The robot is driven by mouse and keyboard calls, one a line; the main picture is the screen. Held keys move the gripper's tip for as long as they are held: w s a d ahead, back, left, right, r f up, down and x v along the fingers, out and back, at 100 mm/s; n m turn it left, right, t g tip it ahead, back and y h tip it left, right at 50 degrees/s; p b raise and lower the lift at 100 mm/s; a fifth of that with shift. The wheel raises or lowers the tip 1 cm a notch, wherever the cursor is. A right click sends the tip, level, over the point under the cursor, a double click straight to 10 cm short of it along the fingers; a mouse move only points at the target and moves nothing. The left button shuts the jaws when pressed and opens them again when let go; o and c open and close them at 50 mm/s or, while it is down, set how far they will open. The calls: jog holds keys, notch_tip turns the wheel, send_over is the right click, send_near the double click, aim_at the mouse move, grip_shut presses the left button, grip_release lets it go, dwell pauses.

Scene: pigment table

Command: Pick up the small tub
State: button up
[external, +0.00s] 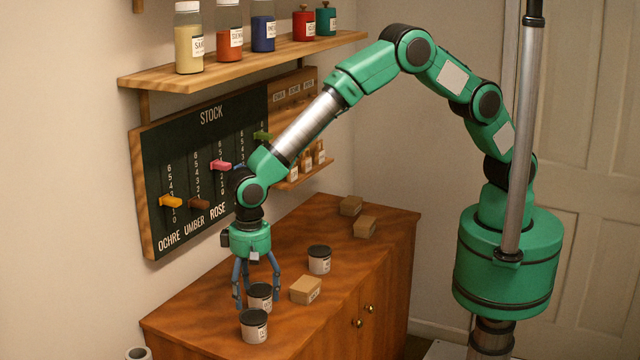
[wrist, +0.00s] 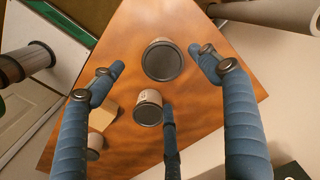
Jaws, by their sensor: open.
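Three pale tubs with dark lids stand on the wooden cabinet top. The small tub (external: 260,302) is the middle one in the external view, partly behind my gripper's fingers. In the wrist view the small tub (wrist: 148,108) is next to the tip of the lower finger. My gripper (external: 257,291) has blue fingers spread open and empty, pointing down over the small tub. In the wrist view my gripper (wrist: 160,78) shows its fingertips apart, with a wider-looking tub (wrist: 163,60) between the two upper tips. I cannot tell whether any finger touches a tub.
The wider-looking tub (external: 254,327) stands close in front of the small one. A third tub (external: 319,260) and a cardboard box (external: 306,290) are to the right. Two boxes (external: 364,227) lie at the back. The stock board (external: 205,170) and jar shelf (external: 250,58) are on the wall.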

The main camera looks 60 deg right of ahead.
aim_at(255, 316)
jog(key=shift+f, duration=1.45)
jog(key=shift+a+f+b, duration=0.1)
jog(key=shift+f+b, duration=0.3)
jog(key=shift+f, duration=2.2)
jog(key=shift+c, duration=0.2)
jog(key=c, duration=1.2)
